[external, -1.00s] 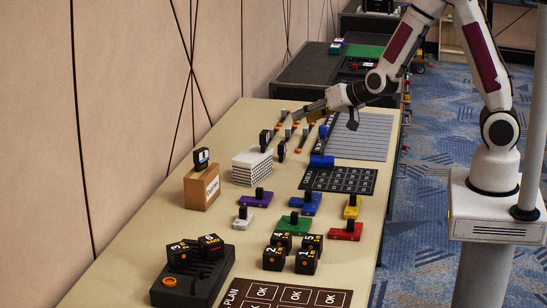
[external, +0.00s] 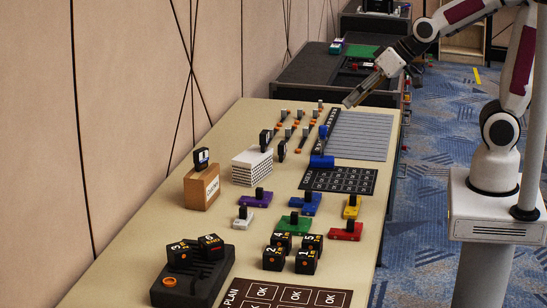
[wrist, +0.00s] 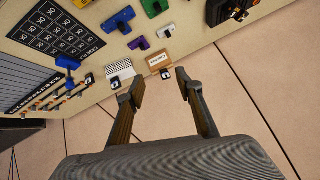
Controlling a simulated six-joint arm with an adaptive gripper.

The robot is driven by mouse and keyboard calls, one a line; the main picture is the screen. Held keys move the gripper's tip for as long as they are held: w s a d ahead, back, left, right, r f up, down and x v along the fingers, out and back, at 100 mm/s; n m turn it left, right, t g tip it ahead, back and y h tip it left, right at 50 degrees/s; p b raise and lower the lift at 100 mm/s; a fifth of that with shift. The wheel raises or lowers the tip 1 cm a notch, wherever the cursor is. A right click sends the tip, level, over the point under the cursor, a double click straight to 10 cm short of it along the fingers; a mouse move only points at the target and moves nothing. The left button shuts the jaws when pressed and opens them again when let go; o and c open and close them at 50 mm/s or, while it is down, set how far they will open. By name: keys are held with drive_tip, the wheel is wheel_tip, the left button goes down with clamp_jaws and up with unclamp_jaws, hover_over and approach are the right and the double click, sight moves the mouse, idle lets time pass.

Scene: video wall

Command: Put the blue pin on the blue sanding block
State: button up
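A small upright blue piece (external: 323,131), which looks like the blue pin, shows beside the dark strip at the left of the grey slatted panel. A plain blue block (external: 322,161) lies nearer, at the edge of the black grid mat; it also shows in the wrist view (wrist: 67,62). Another blue block (external: 304,204) has a black knob on top. I cannot tell which of them is the sanding block, or whether the pin touches the plain one. My gripper (external: 347,104) is raised near the far end of the table. Its fingers are apart and empty in the wrist view (wrist: 159,82).
Several grey and orange pieces (external: 302,138) stand in rows left of the panel (external: 362,135). A white striped stack (external: 252,167) and cardboard box (external: 202,188) stand at left. Knobbed blocks, including a green one (external: 295,224), and numbered cubes (external: 273,258) fill the near table.

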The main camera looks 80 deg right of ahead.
drive_tip(key=s+d+r+n+g, duration=0.1)
drive_tip(key=s+n+g, duration=0.2)
drive_tip(key=s, duration=1.5)
drive_tip(key=shift+r+h, duration=0.25)
drive_tip(key=shift+h, duration=0.05)
